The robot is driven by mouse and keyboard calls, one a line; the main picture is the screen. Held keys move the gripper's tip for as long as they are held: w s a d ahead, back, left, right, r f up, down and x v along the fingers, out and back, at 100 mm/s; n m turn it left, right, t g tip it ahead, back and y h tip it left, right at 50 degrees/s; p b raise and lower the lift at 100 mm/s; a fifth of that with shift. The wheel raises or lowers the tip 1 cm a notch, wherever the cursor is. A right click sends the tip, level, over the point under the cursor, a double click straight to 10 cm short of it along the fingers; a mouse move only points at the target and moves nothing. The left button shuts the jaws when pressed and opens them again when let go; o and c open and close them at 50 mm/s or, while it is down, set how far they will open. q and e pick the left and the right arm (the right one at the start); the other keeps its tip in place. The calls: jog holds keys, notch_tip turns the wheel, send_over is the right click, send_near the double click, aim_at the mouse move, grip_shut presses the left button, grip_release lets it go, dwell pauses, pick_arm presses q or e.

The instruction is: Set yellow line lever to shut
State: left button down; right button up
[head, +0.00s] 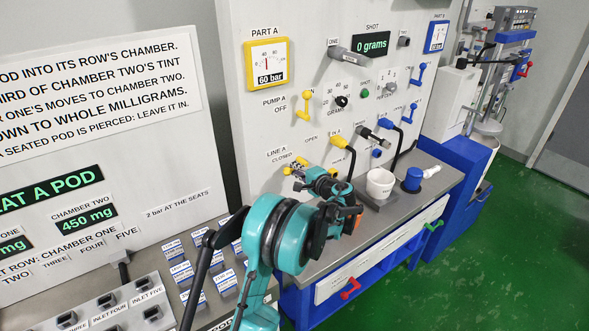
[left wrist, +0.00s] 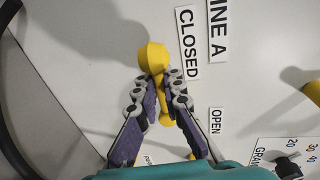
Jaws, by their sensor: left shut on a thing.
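The yellow line A lever (left wrist: 152,55) is on the white panel, and its rounded knob lies beside the CLOSED label (left wrist: 188,43). The OPEN label (left wrist: 216,122) is towards the lever's other end. My left gripper (left wrist: 160,80) is shut on the lever just behind the knob, with a finger on each side. In the head view my left gripper (head: 303,175) reaches to the panel and hides most of the lever; a little yellow (head: 288,171) shows at its tips. My right gripper is not in view.
A yellow pump A lever (head: 304,105) and a yellow spout (head: 340,141) are near on the panel. A white cup (head: 380,183) and a blue-capped item (head: 412,178) stand on the grey bench to the right. Pods (head: 181,271) lie left of my arm.

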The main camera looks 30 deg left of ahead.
pick_arm(q)
jog(key=shift+f, duration=0.1)
jog(key=c, duration=1.6)
grip_release()
jog(key=v, duration=1.2)
jog(key=s+d+f+n+h, duration=0.1)
jog(key=s+d+h, duration=0.4)
jog(key=s, duration=0.5)
jog(key=s+d+f+n+h, duration=0.2)
jog(key=s+d+h, duration=0.2)
jog(key=s+d, duration=0.3)
jog(key=s+d+f+n+t+h, duration=0.1)
jog(key=s+d+h, duration=0.4)
jog(key=s, duration=0.7)
jog(key=shift+s+d+f+h, duration=0.15)
jog(key=shift+s+d+f, duration=0.1)
jog(key=shift+d, duration=0.15)
jog(key=shift+s+d+f+h, duration=0.15)
jog(key=shift+d+f, duration=0.1)
jog(key=shift+d, duration=0.1)
